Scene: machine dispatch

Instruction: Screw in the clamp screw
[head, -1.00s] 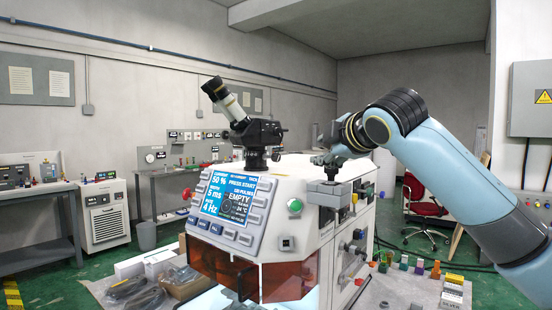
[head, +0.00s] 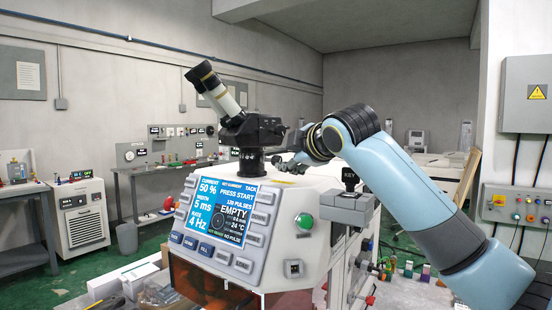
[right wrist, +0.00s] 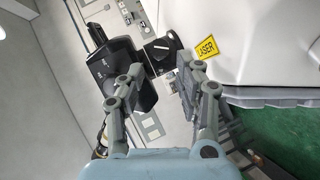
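No part is plainly recognisable as the clamp screw. In the right wrist view a black square piece with a round knob (right wrist: 162,48) sits beyond the fingertips on the white machine, and I cannot tell whether it is the screw. My right gripper (right wrist: 161,70) is open, its two fingers apart with nothing held between them. In the head view the right gripper (head: 287,164) is small and partly hidden, over the top of the white machine (head: 322,208), right of the black microscope (head: 254,132). The microscope also shows left of the fingers in the wrist view (right wrist: 112,68). My left gripper is out of view.
The machine's front has a lit screen (head: 226,210) reading EMPTY and a green button (head: 304,223). A grey box marked KEY (head: 349,202) stands at its right corner, below my right arm. A yellow LASER label (right wrist: 206,47) is right of the fingers.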

